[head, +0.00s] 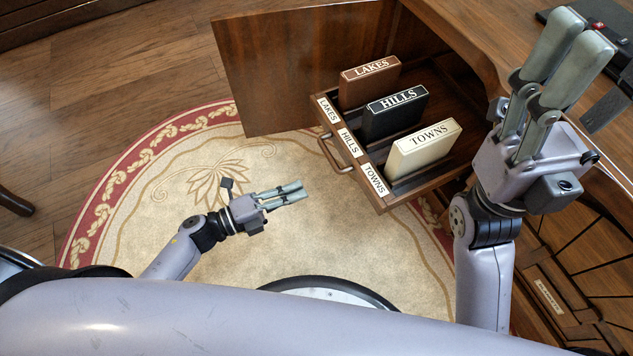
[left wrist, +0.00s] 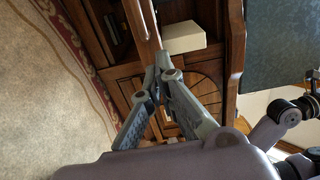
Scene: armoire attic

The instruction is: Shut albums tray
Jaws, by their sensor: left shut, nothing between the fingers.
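The albums tray (head: 352,165) is pulled out of the wooden cabinet, beside an open door panel. Its front edge carries the labels LAKES, HILLS and TOWNS and a metal handle (head: 335,155). Three albums stand in it: brown LAKES (head: 368,84), black HILLS (head: 393,114) and cream TOWNS (head: 423,150). The cream album also shows in the left wrist view (left wrist: 184,38). My left gripper (head: 302,191) is shut and empty, left of the tray front and apart from it, pointing toward it. My right gripper (head: 582,30) points up at the right, its fingers together and empty.
The open door panel (head: 290,65) stands left of and behind the tray. The cabinet top (head: 470,25) lies at the upper right, with a dark object (head: 600,15) on it. The rug (head: 190,170) left of the tray is clear.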

